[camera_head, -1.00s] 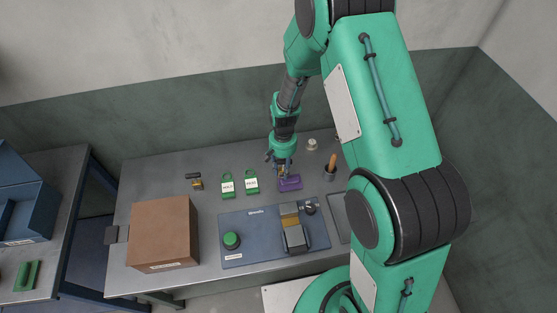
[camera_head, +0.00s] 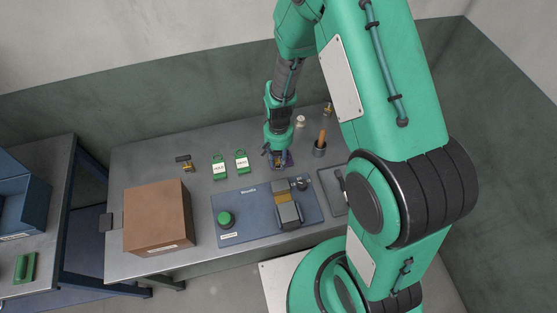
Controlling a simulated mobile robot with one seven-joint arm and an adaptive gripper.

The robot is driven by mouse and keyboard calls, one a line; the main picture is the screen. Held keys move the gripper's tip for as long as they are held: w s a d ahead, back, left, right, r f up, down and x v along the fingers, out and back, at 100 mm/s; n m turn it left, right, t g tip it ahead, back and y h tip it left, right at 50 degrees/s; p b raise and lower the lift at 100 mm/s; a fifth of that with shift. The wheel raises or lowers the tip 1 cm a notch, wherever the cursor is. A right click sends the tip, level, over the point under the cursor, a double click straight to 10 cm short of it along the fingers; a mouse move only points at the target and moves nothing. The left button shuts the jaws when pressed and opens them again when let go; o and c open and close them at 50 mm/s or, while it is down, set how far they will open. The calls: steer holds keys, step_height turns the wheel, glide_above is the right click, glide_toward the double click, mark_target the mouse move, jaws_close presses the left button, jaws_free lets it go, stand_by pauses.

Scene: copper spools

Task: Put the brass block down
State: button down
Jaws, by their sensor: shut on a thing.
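I cannot tell whether the block touches the tray.
Two green tagged padlocks (camera_head: 220,168) stand left of my gripper. A blue panel (camera_head: 235,205) with a green button (camera_head: 225,218) lies in front. A brown box (camera_head: 157,217) sits left.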

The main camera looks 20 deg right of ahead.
mark_target(279, 152)
steer(key=shift+r, duration=0.15)
stand_by(0.3)
step_height(279, 152, up, 10)
steer(key=shift+r, duration=0.1)
steer(key=w+d+n+h+b, duration=0.1)
steer(key=w+d+n, duration=1)
steer(key=w+d, duration=0.8)
steer(key=w+d+n+t+b, duration=0.15)
steer(key=d+n, duration=0.25)
steer(key=d, duration=0.8)
steer(key=w+d+n+t, duration=0.1)
steer(key=w+d+n, duration=0.25)
steer(key=d, duration=0.75)
steer(key=shift+n+g, duration=0.25)
steer(key=shift+n, duration=0.2)
steer(key=shift+s+f, duration=0.2)
steer(key=shift+f, duration=2.45)
steer(key=shift+f+b, duration=0.4)
steer(key=shift+f, duration=2.75)
